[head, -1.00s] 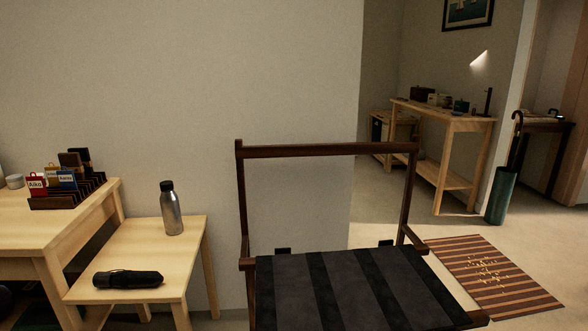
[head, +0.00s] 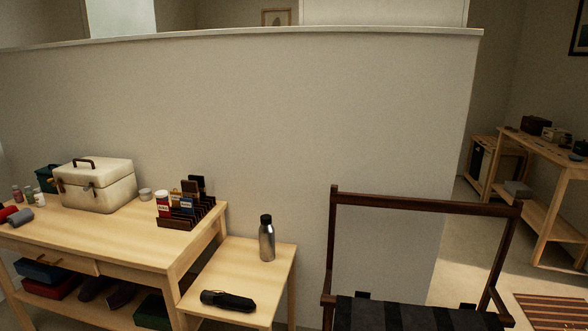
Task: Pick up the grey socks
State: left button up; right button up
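A small grey rolled bundle (head: 20,216) lies at the left end of the wooden table (head: 120,238), beside a red roll (head: 8,211). It may be the grey socks, but it is too small to tell for sure. A folded grey item (head: 518,188) also sits on the lower shelf of the far table at the right; I cannot tell what it is. Neither of my grippers is in view.
A cream case (head: 98,188), small bottles and a card rack (head: 185,220) stand on the table. A low side table (head: 240,285) holds a metal bottle (head: 267,240) and a black umbrella (head: 228,301).

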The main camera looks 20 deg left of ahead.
aim_at(20, 218)
jog(key=u, duration=2.15)
jog(key=i+z, duration=0.15)
jog(key=z, duration=0.4)
jog(key=i+j+z, duration=0.45)
jog(key=j, duration=0.3)
jog(key=i+j, duration=0.25)
jog(key=i+j+z, duration=0.1)
jog(key=j, duration=0.35)
jog(key=i+j, duration=0.35)
jog(key=i+j+z, duration=0.1)
jog(key=i+j, duration=0.35)
jog(key=j, duration=0.3)
jog(key=i+j, duration=0.2)
jog(key=j, duration=0.15)
jog(key=z, duration=0.05)
